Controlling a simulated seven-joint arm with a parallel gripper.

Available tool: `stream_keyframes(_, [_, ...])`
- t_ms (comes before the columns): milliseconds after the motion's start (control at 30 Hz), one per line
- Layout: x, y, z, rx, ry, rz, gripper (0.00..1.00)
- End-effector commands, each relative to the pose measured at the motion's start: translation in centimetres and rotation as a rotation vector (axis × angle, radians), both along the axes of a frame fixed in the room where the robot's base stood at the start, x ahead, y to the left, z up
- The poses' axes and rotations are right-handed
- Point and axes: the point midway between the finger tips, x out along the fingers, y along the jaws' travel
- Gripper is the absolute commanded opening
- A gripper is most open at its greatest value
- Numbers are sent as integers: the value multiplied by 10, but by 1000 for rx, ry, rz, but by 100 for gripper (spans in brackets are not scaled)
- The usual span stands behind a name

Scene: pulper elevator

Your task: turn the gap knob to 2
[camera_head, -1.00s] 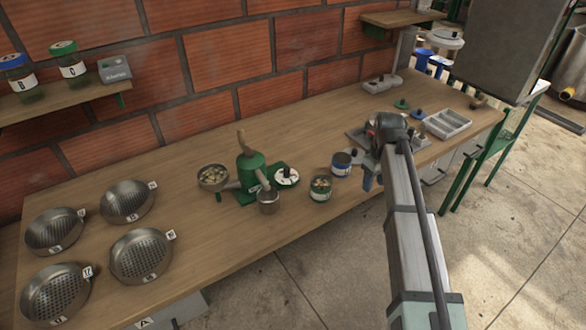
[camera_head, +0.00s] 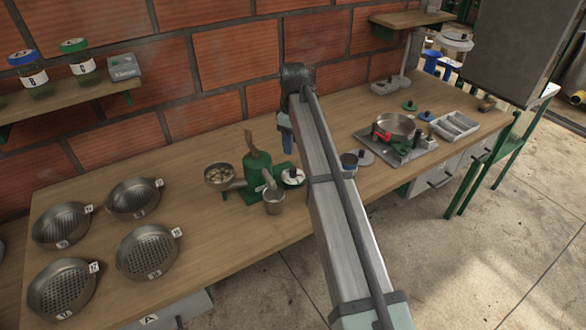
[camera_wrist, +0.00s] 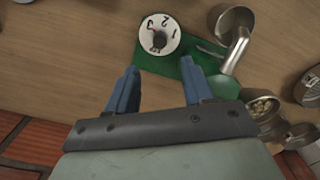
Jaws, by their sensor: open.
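The gap knob is a white round dial with black numerals and a dark centre grip. It shows in the wrist view (camera_wrist: 158,36) and in the head view (camera_head: 292,178), on the green base of the pulper (camera_head: 258,172). A small red mark lies near the dark grip, but I cannot tell which numeral it is set to. My gripper (camera_wrist: 160,68) is open and empty, its two blue fingers apart, with the dial beyond their tips in the wrist view. In the head view my gripper (camera_head: 287,142) hangs above and behind the dial, apart from it.
A bowl of beans (camera_head: 220,175) and a metal cup (camera_head: 274,202) stand by the pulper. Several sieves (camera_head: 135,198) fill the table's left. A pan (camera_head: 395,126) on a plate, a divided tray (camera_head: 455,126) and small lids stand right. The wall shelf (camera_head: 70,100) carries jars.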

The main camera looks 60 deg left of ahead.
Motion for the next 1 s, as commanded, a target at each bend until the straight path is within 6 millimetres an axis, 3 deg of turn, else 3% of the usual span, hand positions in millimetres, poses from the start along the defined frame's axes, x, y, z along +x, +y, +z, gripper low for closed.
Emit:
stream_keyframes(500, [0, -1, -88, -1, 0, -1, 52])
stream_keyframes(700, [0, 0, -106, 0, 0, -1, 52])
stream_keyframes(1000, [0, 0, -112, 1, 0, -1, 52])
